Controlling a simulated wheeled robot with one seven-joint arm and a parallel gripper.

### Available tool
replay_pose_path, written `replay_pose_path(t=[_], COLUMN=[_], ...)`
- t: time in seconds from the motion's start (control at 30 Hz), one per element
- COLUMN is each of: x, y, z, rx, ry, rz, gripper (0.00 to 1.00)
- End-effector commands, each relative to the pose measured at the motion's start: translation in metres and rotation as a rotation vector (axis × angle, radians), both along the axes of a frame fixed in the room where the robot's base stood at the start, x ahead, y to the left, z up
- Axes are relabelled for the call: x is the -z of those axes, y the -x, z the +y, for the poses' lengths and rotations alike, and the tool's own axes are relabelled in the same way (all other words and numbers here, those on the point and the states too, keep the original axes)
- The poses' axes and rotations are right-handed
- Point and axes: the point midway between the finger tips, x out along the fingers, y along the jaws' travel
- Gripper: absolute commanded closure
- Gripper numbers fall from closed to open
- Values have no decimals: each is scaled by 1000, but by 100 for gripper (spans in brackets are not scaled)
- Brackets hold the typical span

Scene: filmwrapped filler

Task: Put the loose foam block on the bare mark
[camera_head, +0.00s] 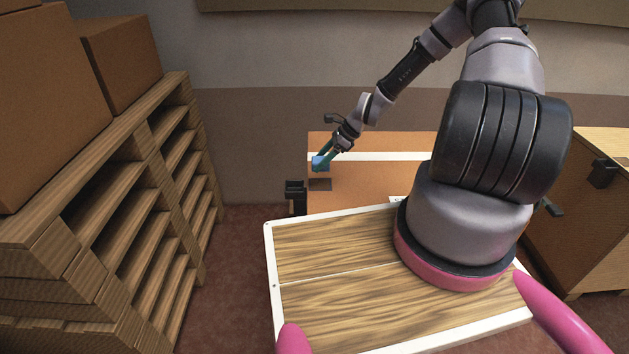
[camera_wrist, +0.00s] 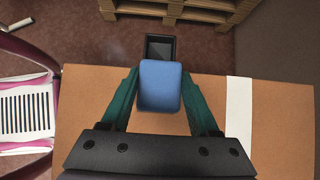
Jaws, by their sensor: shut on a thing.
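My gripper (camera_head: 322,154) is shut on a blue foam block (camera_head: 320,163) near the left end of the brown table. In the wrist view the block (camera_wrist: 160,86) sits between the two teal fingers (camera_wrist: 161,98), with its far end sticking out past the fingertips. The mark does not show in the wrist view, where the block covers part of the table.
The brown table (camera_head: 365,183) has a white strip (camera_head: 380,156) along it. A black holder (camera_head: 295,189) is at its left edge and also shows in the wrist view (camera_wrist: 160,47). Wooden shelving with boxes (camera_head: 120,60) stands left. A wooden cabinet (camera_head: 575,230) stands right.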

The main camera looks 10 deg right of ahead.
Motion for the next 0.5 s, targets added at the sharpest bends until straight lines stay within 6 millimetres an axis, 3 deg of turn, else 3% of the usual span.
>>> replay_pose_path(t=[0.1,0.33,0.5], x=[19,38,64], y=[0,0,0], z=[1,1,1], rx=[0,-1,0], ry=[-2,-1,-2], rz=[2,1,2], gripper=[91,91,91])
